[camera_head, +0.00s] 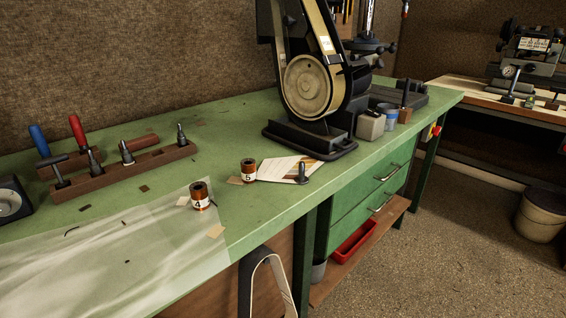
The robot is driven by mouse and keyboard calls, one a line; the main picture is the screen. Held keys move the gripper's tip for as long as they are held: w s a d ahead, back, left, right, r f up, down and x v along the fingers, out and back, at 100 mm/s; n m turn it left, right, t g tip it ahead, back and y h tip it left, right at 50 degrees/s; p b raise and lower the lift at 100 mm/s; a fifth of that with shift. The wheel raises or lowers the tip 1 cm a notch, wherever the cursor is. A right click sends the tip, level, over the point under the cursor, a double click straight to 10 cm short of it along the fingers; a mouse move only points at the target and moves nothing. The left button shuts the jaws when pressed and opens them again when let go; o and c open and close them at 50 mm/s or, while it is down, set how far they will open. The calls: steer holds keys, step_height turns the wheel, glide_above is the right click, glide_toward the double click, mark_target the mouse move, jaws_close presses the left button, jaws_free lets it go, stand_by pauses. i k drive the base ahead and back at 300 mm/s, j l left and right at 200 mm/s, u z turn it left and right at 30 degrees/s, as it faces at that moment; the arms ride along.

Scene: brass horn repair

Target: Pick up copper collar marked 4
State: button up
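The copper collar marked 4 (200,195) stands upright on the green workbench, at the edge of a pale translucent sheet (120,255). It is a short copper-brown cylinder with an open dark top and a white label reading 4. A similar copper collar marked 5 (248,171) stands a little behind and to the right of it, apart from it. My gripper is not in view.
A belt grinder (312,90) stands behind the collars. A tool rack (120,170) lies to the left. A flat card with a dark peg (290,169) is right of collar 5. Small scraps lie around. The bench's front edge (270,228) is close to the collars.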

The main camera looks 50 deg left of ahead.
mark_target(198, 190)
steer(key=i+z, duration=0.2)
steer(key=i, duration=0.65)
steer(key=i+j+z, duration=0.2)
steer(key=i, duration=0.65)
steer(key=i+l, duration=0.15)
steer(key=i, duration=0.5)
steer(key=i+l, duration=0.15)
steer(key=i, duration=0.5)
steer(key=u, duration=4.4)
